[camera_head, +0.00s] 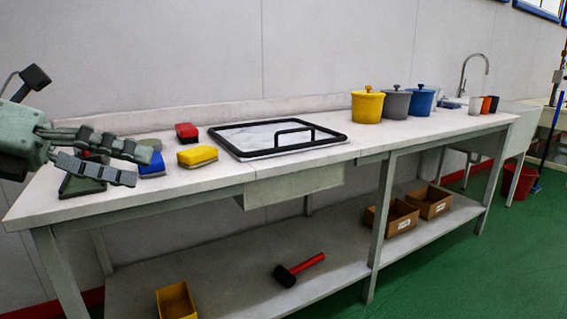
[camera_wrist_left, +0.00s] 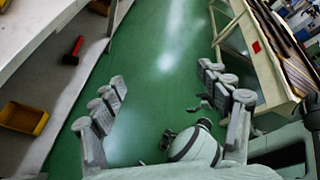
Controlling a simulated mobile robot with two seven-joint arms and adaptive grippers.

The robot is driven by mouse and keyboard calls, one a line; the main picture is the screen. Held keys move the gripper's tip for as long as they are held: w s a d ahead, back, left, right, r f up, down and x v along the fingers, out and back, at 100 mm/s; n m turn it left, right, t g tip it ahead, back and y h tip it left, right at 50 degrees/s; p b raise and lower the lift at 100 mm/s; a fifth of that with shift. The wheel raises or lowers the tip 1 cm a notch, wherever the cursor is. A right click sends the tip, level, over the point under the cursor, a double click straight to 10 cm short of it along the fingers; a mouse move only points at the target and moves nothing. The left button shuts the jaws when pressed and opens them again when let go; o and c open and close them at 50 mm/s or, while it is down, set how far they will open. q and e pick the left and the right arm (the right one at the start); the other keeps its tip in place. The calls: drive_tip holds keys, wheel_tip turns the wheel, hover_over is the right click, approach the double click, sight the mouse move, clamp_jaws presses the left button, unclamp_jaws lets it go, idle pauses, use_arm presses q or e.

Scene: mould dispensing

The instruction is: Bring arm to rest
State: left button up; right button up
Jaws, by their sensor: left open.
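My left gripper (camera_head: 132,163) comes in from the left in the head view, over the left end of the white workbench (camera_head: 80,205). Its fingers are spread and nothing is between them. In the left wrist view the gripper (camera_wrist_left: 160,95) is open and empty, with green floor (camera_wrist_left: 160,60) behind it. A dark green stand-like item (camera_head: 80,185) is partly hidden behind the fingers. My right gripper does not show in either view.
Near the gripper lie blue (camera_head: 153,165), yellow (camera_head: 197,156) and red (camera_head: 187,132) blocks. A black-framed tray (camera_head: 340,144) lies beyond. Yellow (camera_head: 367,107), grey (camera_head: 395,104) and blue (camera_head: 421,102) lidded pots stand farther right. A mallet (camera_head: 290,272) lies on the lower shelf.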

use_arm(q)
drive_tip(key=w+a+f+n+t+y+p, duration=0.1)
drive_tip(key=w+a+f+n+t+y, duration=0.1)
drive_tip(key=w+a+f+n+t, duration=0.5)
drive_tip(key=w+a+n+t+y, duration=0.1)
drive_tip(key=w+a+n+t, duration=0.4)
drive_tip(key=n, duration=0.6)
drive_tip(key=s+a+f+n+g+y, duration=0.1)
drive_tip(key=a+f+n+y, duration=0.2)
drive_tip(key=f+n+y, duration=0.45)
drive_tip(key=s+a+f+n+y, duration=0.15)
drive_tip(key=f+n, duration=0.35)
drive_tip(key=f, duration=0.5)
drive_tip(key=s+f+n+g+y, duration=0.2)
drive_tip(key=s+f+g, duration=0.15)
drive_tip(key=f, duration=0.55)
drive_tip(key=s+f+n+g+y, duration=0.1)
drive_tip(key=s+f+n+g, duration=0.2)
drive_tip(key=s+f, duration=0.35)
drive_tip(key=s+d+f+n+g+h+p, duration=0.1)
drive_tip(key=s+d+f+n+g+h, duration=0.1)
drive_tip(key=s+d+f+g, duration=0.5)
drive_tip(key=s+d+f+n, duration=0.1)
drive_tip(key=s+d+f, duration=0.3)
drive_tip(key=s+f, duration=0.3)
drive_tip(key=shift+f, duration=0.95)
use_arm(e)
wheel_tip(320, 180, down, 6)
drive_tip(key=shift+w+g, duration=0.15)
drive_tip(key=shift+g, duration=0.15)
